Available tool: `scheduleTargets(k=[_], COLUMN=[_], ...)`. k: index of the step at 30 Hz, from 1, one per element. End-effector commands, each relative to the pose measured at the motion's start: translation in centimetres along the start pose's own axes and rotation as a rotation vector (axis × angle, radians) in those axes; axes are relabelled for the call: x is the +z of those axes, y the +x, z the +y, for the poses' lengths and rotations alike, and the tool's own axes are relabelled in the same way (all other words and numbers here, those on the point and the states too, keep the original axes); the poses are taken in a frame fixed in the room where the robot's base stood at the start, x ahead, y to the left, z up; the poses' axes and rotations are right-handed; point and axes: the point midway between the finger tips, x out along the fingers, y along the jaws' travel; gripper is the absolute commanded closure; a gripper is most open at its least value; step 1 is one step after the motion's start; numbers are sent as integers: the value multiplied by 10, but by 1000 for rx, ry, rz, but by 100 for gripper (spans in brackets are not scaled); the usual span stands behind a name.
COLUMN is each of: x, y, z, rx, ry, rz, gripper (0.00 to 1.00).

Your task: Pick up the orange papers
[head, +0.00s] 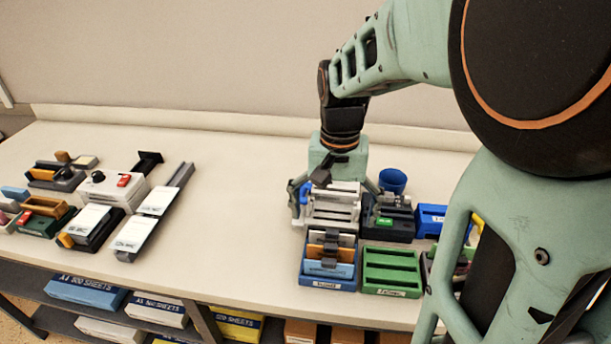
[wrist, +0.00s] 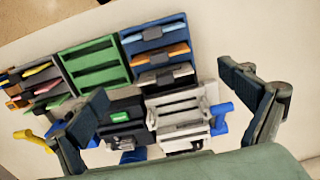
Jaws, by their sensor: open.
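The orange papers (head: 329,252) lie in the middle slot of a blue tray (head: 328,283), between a pale stack and a blue-grey stack, with a dark piece across them. The orange papers (wrist: 164,52) and the blue tray (wrist: 127,43) also show in the wrist view. My gripper (head: 337,190) is open and empty, pointing down above the white-grey rack behind the blue tray.
A green tray (head: 391,271) stands right of the blue tray. The white-grey rack (head: 330,205) and a dark device (head: 390,222) stand behind them. A blue cup (head: 392,181) is at the back. Office items (head: 95,200) fill the left; the table (head: 235,210) between is clear.

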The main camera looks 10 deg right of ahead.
Motion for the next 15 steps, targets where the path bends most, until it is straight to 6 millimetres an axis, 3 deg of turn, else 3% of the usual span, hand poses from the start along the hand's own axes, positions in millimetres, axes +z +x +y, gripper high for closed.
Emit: scheduleTargets(k=[6,15], x=[1,2], y=[36,63], z=[0,1], rx=[2,1], ry=[-1,0], rz=[-5,-6], gripper=[4,4])
